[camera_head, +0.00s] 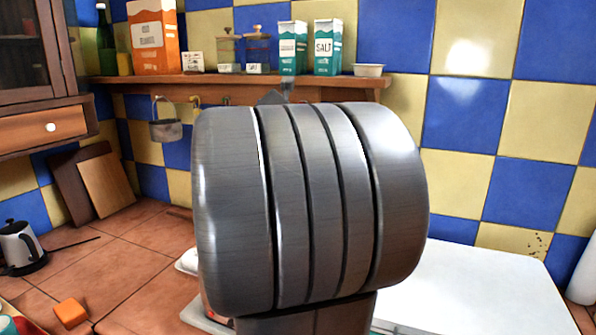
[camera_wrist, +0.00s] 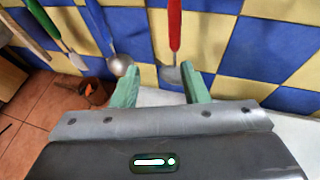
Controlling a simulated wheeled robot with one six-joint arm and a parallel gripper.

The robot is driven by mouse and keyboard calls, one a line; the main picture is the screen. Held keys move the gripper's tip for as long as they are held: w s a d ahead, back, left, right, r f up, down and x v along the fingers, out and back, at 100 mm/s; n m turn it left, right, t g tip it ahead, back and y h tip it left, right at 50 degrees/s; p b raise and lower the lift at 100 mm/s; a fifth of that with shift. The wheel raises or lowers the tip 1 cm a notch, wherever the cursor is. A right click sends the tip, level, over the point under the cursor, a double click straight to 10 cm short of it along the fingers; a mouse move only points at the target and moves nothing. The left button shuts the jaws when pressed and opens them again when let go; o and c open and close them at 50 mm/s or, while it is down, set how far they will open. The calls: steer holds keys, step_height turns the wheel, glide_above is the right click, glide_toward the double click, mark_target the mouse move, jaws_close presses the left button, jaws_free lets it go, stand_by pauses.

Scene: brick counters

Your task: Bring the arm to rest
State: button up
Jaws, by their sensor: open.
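My gripper (camera_wrist: 159,70) shows in the wrist view with its two green fingers spread apart and nothing between them. It points toward the blue and yellow tiled wall, where utensils hang. A red-handled utensil (camera_wrist: 174,28) hangs beyond the gap between the fingertips. A ladle (camera_wrist: 119,64) hangs beyond the left finger. I cannot tell how far the fingertips are from them. In the head view, my grey arm joint fills the middle and hides the gripper.
A shelf (camera_head: 225,79) holds a salt carton (camera_head: 327,48), an orange box (camera_head: 153,38) and jars. A small pot (camera_head: 166,130) hangs below. Cutting boards (camera_head: 106,185) lean at left near a kettle (camera_head: 20,246). An orange block (camera_head: 70,312) lies on the tiled counter (camera_head: 140,270). A white surface (camera_head: 475,290) is at right.

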steer(key=s+a+f+m+g+h, duration=0.1)
steer(key=s+a+f+g, duration=0.1)
steer(key=a, duration=0.3)
steer(key=shift+s+a+m+h+p, duration=0.2)
steer(key=shift+s+m+h+p, duration=0.1)
steer(key=shift+m+p, duration=0.1)
steer(key=shift+d+f, duration=0.1)
steer(key=shift+f, duration=0.05)
